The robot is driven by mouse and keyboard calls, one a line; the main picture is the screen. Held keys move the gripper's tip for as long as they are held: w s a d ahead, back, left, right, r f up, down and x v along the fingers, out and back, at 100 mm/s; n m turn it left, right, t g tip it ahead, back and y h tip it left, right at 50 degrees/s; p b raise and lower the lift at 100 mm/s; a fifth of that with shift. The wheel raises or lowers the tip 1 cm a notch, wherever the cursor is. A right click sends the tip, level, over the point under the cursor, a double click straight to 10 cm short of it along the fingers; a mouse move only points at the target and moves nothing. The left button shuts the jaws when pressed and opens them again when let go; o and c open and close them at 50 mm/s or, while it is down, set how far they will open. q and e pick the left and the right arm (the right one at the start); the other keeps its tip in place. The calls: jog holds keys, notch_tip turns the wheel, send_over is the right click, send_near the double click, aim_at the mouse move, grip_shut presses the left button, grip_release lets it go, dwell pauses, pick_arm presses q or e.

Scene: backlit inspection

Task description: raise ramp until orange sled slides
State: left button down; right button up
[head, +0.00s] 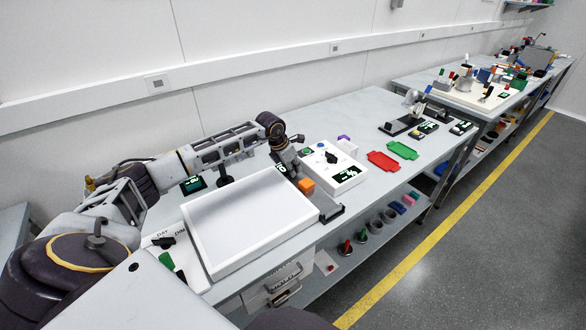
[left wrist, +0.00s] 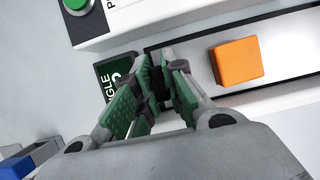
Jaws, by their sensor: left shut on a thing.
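The orange sled (left wrist: 236,62) is a block lying on the ramp (left wrist: 290,45), a white strip with a dark edge, in the left wrist view. The orange sled also shows in the head view (head: 306,185), just in front of my left gripper (head: 287,165). In the left wrist view my left gripper (left wrist: 157,88) has its green-padded fingers shut on a small dark part at the end of the ramp, mostly hidden between them. An angle display (left wrist: 115,78) sits beside the fingers. The ramp's tilt is hard to tell. My right gripper is out of view.
A large white panel (head: 245,215) lies left of the ramp. A white control box (head: 328,162) with a green button and dark knob stands behind it. A drawer unit (head: 285,281) is below the bench front.

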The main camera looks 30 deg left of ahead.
pick_arm(q)
jog(key=shift+r, duration=0.1)
jog(key=shift+d+r, duration=0.1)
jog(key=shift+r, duration=0.35)
notch_tip(320, 180, up, 7)
jog(key=s+d+y+p, duration=0.1)
jog(key=d, duration=0.1)
jog(key=shift+d+t, duration=0.4)
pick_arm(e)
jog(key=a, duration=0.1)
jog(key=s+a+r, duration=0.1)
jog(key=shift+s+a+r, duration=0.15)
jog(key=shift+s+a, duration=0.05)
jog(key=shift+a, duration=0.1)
pick_arm(q)
jog(key=shift+s, duration=0.1)
jog(key=c, duration=1.5)
grip_release()
jog(key=shift+d, duration=0.1)
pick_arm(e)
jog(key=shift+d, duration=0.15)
